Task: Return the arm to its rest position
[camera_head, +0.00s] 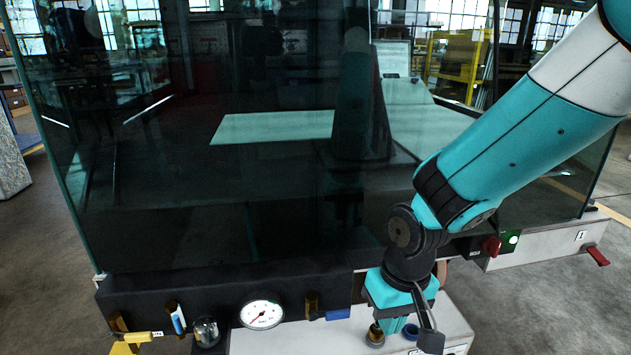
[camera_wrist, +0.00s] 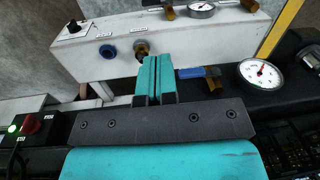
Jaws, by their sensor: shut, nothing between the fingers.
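My arm reaches in from the upper right in the head view and bends down at the wrist. My gripper (camera_head: 392,325) points down over the front panel of the trolley. In the wrist view its two teal fingers (camera_wrist: 156,80) are pressed together with nothing between them. The fingers are close to a brass fitting (camera_wrist: 141,49) and a blue-handled valve (camera_wrist: 198,72); whether they touch anything I cannot tell. The same blue handle (camera_head: 337,314) lies left of the gripper in the head view.
A large dark glass cab (camera_head: 200,200) stands behind the panel. A pressure gauge (camera_head: 262,313), a yellow-handled valve (camera_head: 138,337), a red knob (camera_head: 491,247), a green lamp (camera_head: 513,239) and a red lever (camera_head: 597,256) line the front. Open floor (camera_head: 550,310) lies at the lower right.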

